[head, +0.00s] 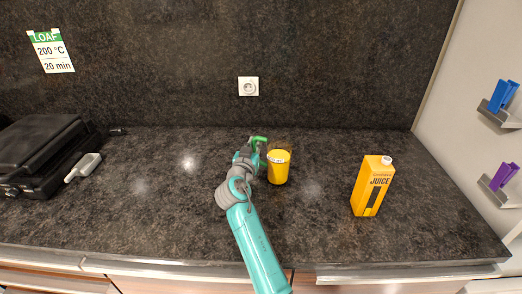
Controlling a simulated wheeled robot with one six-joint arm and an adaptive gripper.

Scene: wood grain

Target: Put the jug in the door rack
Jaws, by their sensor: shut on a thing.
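The jug (279,165) is a clear vessel filled with orange-yellow liquid, with a small white label. It is upright over the middle of the dark counter; I cannot tell whether its base touches the counter. My gripper (262,157) is at the jug's left side, shut on it. The arm hides part of that side, and the fingertips are too small to see clearly. I see no door rack in this view.
A yellow juice carton (373,186) stands to the right. A black appliance (42,155) and a white-handled tool (83,167) are at the left. Small wall shelves hold a blue item (503,95) and a purple item (504,176). The counter's back right is clear.

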